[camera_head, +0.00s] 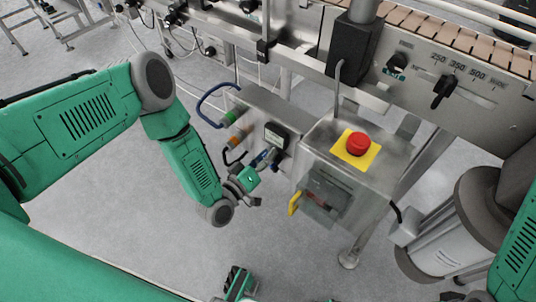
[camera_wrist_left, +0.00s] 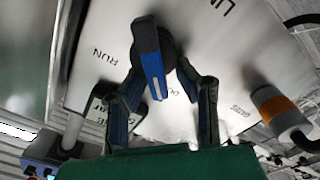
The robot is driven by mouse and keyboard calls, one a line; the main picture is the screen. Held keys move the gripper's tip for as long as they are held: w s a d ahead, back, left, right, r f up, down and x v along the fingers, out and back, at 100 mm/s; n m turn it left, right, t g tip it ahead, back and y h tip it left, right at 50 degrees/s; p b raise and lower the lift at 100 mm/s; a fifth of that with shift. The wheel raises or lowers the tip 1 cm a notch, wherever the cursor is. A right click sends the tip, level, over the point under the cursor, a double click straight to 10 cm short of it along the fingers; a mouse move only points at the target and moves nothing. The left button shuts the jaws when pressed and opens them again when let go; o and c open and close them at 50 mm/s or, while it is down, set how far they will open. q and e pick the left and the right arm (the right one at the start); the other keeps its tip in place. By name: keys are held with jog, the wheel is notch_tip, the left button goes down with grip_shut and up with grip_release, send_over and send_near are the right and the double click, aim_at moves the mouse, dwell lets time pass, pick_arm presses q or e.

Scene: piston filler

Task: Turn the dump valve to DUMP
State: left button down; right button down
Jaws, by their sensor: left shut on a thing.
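The dump valve has a blue handle (camera_wrist_left: 152,66) with a white line, on a dark hub in the left wrist view. It stands in front of a pale panel. The RUN label (camera_wrist_left: 105,57) is to the left of the handle; a partly hidden label starting with D is just to its right. The handle's free end points down in that view, between the two labels. My left gripper (camera_head: 262,168) is at the front of the valve's box in the head view. In the wrist view its fingers (camera_wrist_left: 160,85) are shut on the handle from both sides.
A steel box with a red emergency button (camera_head: 358,144) and a yellow handle (camera_head: 294,203) stands right of my left gripper. The conveyor (camera_head: 450,35) runs behind. The floor at front left is clear.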

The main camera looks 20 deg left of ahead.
pick_arm(q)
jog(key=shift+s+f, duration=0.35)
jog(key=shift+f, duration=0.05)
jog(key=c, duration=1.2)
grip_release()
jog(key=shift+w, duration=0.15)
jog(key=shift+r, duration=0.15)
jog(key=v, duration=1.2)
